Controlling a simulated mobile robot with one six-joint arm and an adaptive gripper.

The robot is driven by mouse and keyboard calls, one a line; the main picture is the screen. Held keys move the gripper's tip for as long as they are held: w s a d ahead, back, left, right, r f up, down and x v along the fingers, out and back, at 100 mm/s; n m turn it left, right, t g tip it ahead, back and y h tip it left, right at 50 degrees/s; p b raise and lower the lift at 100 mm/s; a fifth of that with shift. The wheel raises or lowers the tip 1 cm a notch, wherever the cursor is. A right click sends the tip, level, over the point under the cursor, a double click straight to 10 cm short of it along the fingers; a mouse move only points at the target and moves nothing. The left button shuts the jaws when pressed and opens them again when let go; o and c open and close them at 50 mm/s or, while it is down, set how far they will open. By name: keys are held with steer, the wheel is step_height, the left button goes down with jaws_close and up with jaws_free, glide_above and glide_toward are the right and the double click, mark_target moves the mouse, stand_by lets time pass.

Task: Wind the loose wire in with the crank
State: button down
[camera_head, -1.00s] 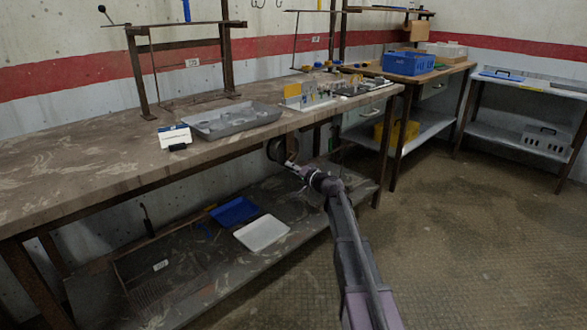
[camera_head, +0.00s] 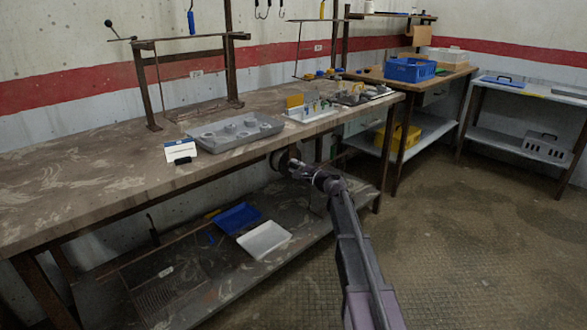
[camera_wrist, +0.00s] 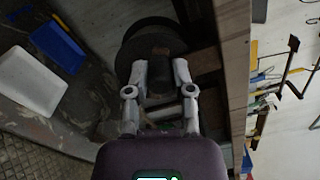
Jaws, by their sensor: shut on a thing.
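The crank (camera_wrist: 160,62) shows in the wrist view as a dark knob in front of a round dark reel (camera_wrist: 137,35). My gripper (camera_wrist: 161,73) has one finger on each side of the knob and is shut on it. In the head view my gripper (camera_head: 291,165) is at the reel (camera_head: 280,160), under the front edge of the workbench (camera_head: 80,191). My gripper hides most of the crank there. I cannot clearly make out the loose wire in either view.
A grey tray (camera_head: 205,146), a small white-and-blue box (camera_head: 180,151) and a tool holder (camera_head: 309,114) stand on the bench. Blue (camera_head: 238,218) and white (camera_head: 265,240) trays lie on the lower shelf. The bench leg (camera_head: 378,160) is right of my gripper. The floor at right is clear.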

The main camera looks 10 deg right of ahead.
steer(key=m, duration=0.1)
steer(key=r+m+p, duration=0.1)
steer(key=shift+w+d+r+m, duration=0.2)
steer(key=shift+w+d+m, duration=0.15)
steer(key=shift+m, duration=0.05)
steer(key=d+m, duration=0.1)
steer(key=m, duration=0.2)
steer(key=w+d+r+m+p, duration=0.1)
steer(key=m, duration=0.2)
steer(key=w+d+m, duration=0.1)
steer(key=m, duration=0.2)
steer(key=shift+d+r, duration=0.1)
steer(key=shift+r, duration=0.1)
steer(key=shift+c, duration=2.4)
jaws_free()
steer(key=shift+w, duration=0.1)
